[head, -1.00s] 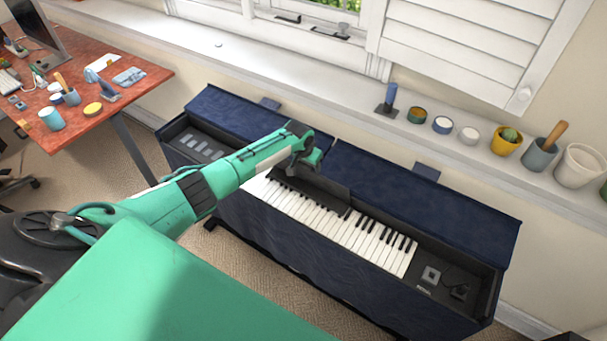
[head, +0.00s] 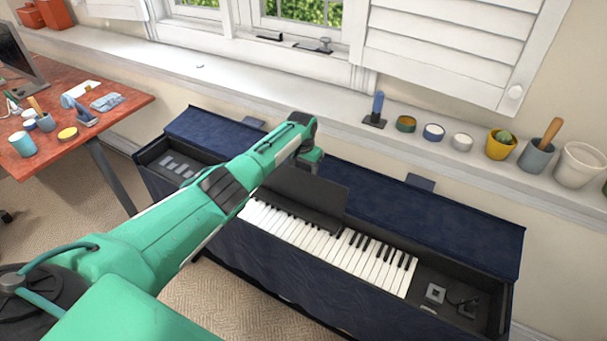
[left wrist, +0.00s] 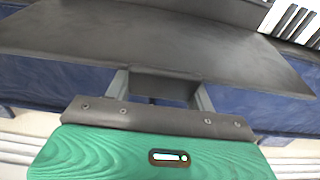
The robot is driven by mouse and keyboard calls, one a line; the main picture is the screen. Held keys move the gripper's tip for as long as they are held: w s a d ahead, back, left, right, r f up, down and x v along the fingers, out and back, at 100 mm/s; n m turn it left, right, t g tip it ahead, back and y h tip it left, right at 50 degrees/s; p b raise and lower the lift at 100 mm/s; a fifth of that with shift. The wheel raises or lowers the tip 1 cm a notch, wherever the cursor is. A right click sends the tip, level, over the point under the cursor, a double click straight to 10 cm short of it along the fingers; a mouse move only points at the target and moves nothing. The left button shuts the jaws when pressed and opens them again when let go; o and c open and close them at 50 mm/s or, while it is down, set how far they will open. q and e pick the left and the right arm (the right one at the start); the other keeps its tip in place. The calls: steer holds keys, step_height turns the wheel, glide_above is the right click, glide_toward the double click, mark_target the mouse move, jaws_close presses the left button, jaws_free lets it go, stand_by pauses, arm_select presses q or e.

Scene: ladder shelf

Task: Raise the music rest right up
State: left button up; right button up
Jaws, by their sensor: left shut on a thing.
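The music rest (head: 325,203) is a dark flat panel standing tilted up behind the piano keys (head: 340,245). My left arm reaches across the piano from the left in the head view. My left gripper (head: 312,166) is at the upper edge of the rest, partly hidden by its own wrist. In the left wrist view the rest (left wrist: 150,35) spreads wide in front of the gripper. The two grey fingers (left wrist: 158,90) are shut on its near edge, around a short dark part there. My right gripper is in neither view.
The dark blue piano lid (head: 430,215) lies folded back behind the keys. A white windowsill (head: 250,95) behind it carries several pots and a blue-handled tool (head: 377,107). A red desk (head: 110,120) stands at the left.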

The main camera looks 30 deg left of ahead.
arm_select(q)
steer(key=shift+f, duration=0.15)
steer(key=o, duration=0.7)
steer(key=r, duration=0.4)
steer(key=s+r, duration=0.1)
steer(key=r, duration=0.8)
steer(key=shift+s+r+b, duration=0.2)
steer(key=shift+r+b, duration=0.2)
